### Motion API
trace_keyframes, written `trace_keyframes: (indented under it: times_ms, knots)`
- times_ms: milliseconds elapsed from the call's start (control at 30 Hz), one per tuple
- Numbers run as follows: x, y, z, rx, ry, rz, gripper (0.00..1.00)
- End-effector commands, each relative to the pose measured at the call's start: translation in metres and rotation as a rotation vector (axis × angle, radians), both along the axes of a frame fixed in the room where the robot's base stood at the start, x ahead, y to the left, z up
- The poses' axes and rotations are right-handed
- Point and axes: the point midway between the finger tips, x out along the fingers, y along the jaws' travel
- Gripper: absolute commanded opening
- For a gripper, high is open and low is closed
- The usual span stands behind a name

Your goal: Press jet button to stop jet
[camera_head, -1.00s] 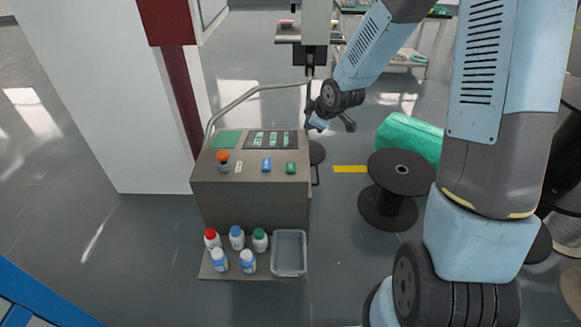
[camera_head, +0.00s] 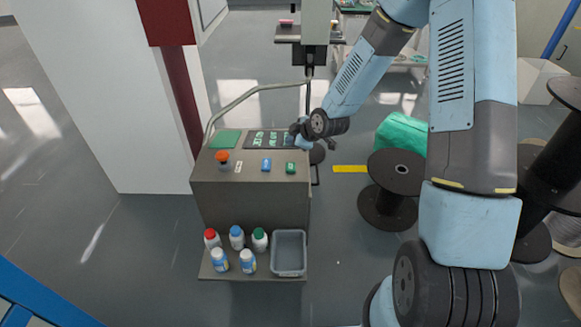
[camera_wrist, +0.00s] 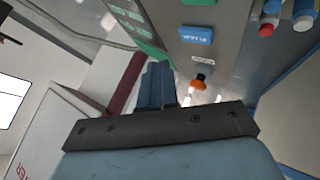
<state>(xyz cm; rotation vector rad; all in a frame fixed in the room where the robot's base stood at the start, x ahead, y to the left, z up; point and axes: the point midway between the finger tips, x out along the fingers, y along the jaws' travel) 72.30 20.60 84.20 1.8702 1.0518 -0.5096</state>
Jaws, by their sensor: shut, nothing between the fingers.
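The control box (camera_head: 250,205) has several controls on its sloped top. An orange-red knob (camera_head: 222,156) is on the left, a small white label (camera_head: 238,166) beside it, then a blue button (camera_head: 266,164) and a green button (camera_head: 290,168). I cannot read which is the jet button. In the wrist view are the blue button (camera_wrist: 197,35), white label (camera_wrist: 203,61) and orange knob (camera_wrist: 199,84). My gripper (camera_head: 295,129) is at the right end of the dark display, behind the buttons. In the wrist view its fingers (camera_wrist: 159,68) are shut and empty, apart from the buttons.
A dark display (camera_head: 268,139) and a green panel (camera_head: 228,139) lie behind the buttons. A grey rail (camera_head: 255,91) curves behind the box. Several bottles (camera_head: 237,237) and a grey bin (camera_head: 289,253) sit on the low shelf. A black spool (camera_head: 395,172) stands right.

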Motion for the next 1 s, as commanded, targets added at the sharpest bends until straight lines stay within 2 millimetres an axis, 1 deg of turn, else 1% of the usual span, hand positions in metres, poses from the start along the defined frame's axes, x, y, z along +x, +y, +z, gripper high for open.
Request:
trace_keyframes:
  times_ms: [600, 800, 1000]
  knots:
    - [-0.001, 0.0, -0.067, 0.0, 0.003, 0.0, 0.0]
    - [-0.001, 0.0, -0.081, -0.001, 0.002, 0.001, 0.0]
    - [0.0, 0.0, -0.084, -0.001, 0.001, 0.0, 0.0]
